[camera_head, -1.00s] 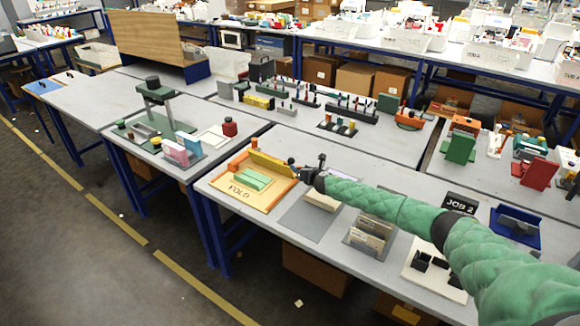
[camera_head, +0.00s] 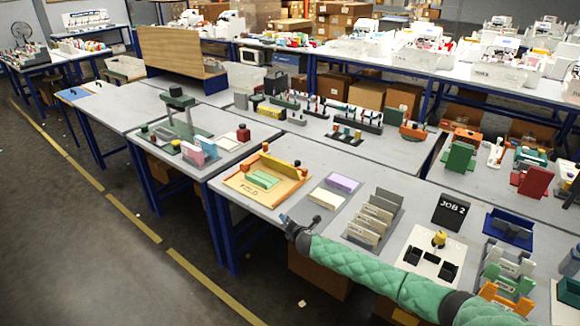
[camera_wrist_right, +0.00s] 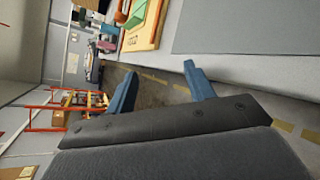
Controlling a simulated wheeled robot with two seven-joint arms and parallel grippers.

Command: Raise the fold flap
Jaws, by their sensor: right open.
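The fold station is a tan board marked FOLD (camera_head: 245,190) with orange edges, on the front table in the head view. Its yellow flap (camera_head: 285,165) stands raised along the board's far side, between orange posts. A light green block (camera_head: 262,180) lies on the board in front of it. My right gripper (camera_head: 287,222) is at the table's front edge, to the right of and nearer than the board, apart from the flap. In the right wrist view its blue fingers (camera_wrist_right: 160,82) are spread and empty; part of the board (camera_wrist_right: 143,30) shows beyond them. My left gripper is out of view.
A cream pad (camera_head: 327,198) and a lilac pad (camera_head: 343,182) lie right of the board. A card rack (camera_head: 372,215) and the JOB 2 sign (camera_head: 452,208) stand farther right. A table with pink and blue blocks (camera_head: 195,152) is at left.

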